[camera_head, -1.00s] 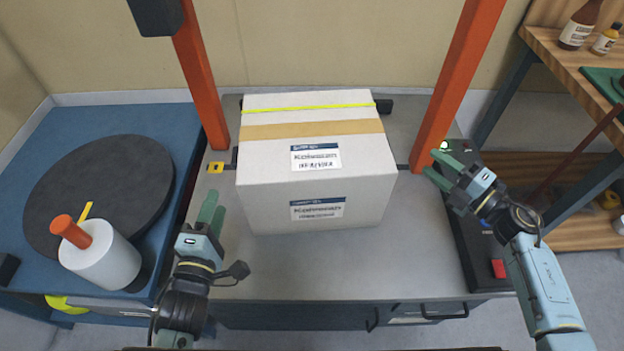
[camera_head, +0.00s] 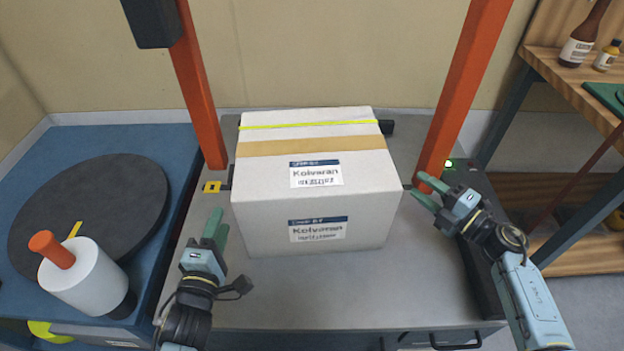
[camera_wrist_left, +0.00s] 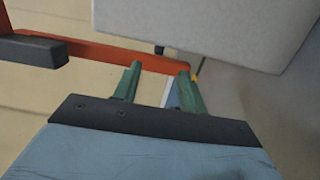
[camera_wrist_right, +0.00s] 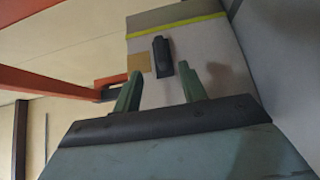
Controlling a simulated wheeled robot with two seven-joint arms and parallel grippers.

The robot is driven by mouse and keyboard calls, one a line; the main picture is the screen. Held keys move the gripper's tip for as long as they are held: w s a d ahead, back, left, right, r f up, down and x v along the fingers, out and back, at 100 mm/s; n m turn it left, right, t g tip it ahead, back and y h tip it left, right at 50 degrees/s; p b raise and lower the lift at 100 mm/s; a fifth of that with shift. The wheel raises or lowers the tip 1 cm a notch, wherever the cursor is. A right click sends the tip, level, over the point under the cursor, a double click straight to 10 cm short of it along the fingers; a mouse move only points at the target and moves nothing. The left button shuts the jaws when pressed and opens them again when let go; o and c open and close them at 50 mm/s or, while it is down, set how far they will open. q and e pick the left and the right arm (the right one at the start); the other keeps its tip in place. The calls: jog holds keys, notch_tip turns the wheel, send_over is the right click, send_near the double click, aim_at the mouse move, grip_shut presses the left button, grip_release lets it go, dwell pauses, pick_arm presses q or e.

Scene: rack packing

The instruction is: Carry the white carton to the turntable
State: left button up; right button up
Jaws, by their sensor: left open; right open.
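The white carton (camera_head: 270,215) sits upright on the grey bench (camera_head: 300,290) between two orange posts, with a tan tape band, a yellow-green strap and labels. My left gripper (camera_head: 216,232) is open and empty, just left of the carton's front left corner. My right gripper (camera_head: 425,190) is open and empty, just right of the carton, near the right post. The carton shows at the top of the left wrist view (camera_wrist_left: 210,25) and beyond the fingers in the right wrist view (camera_wrist_right: 200,60). The dark round turntable (camera_head: 90,205) lies on a blue table at the left.
A white cylinder with an orange knob (camera_head: 85,280) stands at the turntable's front edge. The orange posts (camera_head: 200,90) and (camera_head: 463,90) flank the carton. A wooden shelf (camera_head: 570,85) with bottles stands at the right. Bare bench lies in front of the carton.

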jog(key=x, duration=1)
pick_arm(q)
jog(key=w, duration=1)
jog(key=shift+d, duration=0.4)
jog(key=shift+c, duration=0.4)
pick_arm(e)
jog(key=shift+c, duration=0.4)
pick_arm(q)
grip_shut()
pick_arm(e)
grip_shut()
pick_arm(q)
jog(key=shift+r, duration=0.25)
pick_arm(e)
jog(key=shift+r, duration=0.15)
